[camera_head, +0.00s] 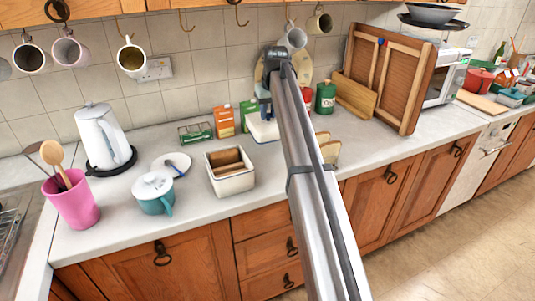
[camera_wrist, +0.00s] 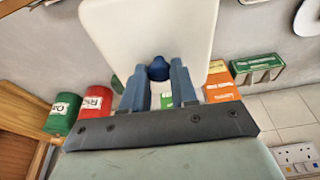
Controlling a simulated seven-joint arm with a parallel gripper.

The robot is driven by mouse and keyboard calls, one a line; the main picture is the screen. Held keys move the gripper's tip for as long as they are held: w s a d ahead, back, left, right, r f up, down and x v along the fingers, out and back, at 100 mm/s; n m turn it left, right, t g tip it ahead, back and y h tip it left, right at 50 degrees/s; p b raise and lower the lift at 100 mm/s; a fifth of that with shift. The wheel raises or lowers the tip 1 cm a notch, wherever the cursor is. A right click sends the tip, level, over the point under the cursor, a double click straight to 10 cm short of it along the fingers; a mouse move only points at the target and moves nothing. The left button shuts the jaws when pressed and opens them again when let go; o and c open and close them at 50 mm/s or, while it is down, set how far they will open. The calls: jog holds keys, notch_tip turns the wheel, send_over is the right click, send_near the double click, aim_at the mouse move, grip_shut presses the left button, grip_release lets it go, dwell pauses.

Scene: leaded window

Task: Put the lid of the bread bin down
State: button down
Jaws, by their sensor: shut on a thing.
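The white lid (camera_head: 262,130) of the bread bin, with a blue knob, is right of and behind the bin in the head view. My gripper (camera_head: 264,102) is above the lid, its blue fingers pointing down. In the wrist view, my gripper (camera_wrist: 160,88) is shut on the blue knob (camera_wrist: 158,69) of the white lid (camera_wrist: 150,25). The bread bin (camera_head: 232,184) is a white open box with brown loaves in it; it is apart from the lid. Whether the lid touches the counter is hard to tell; my arm hides part of its right side.
The counter (camera_head: 110,215) has a teal pot (camera_head: 154,194), a plate (camera_head: 170,163) and a kettle (camera_head: 101,137) left of the bin. Boxes, including an orange one (camera_head: 223,121), stand behind. A green tin (camera_head: 325,97) stands right of my arm. Mugs hang above.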

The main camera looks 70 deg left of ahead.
aim_at(270, 123)
jog(key=shift+a+f+n, duration=0.1)
jog(key=shift+a+n, duration=0.1)
jog(key=shift+n, duration=0.1)
notch_tip(270, 123, down, 10)
jog(key=shift+r, duration=0.15)
dwell(0.5)
jog(key=c, duration=0.9)
grip_release()
jog(key=v, duration=1.2)
jog(key=shift+w, duration=0.15)
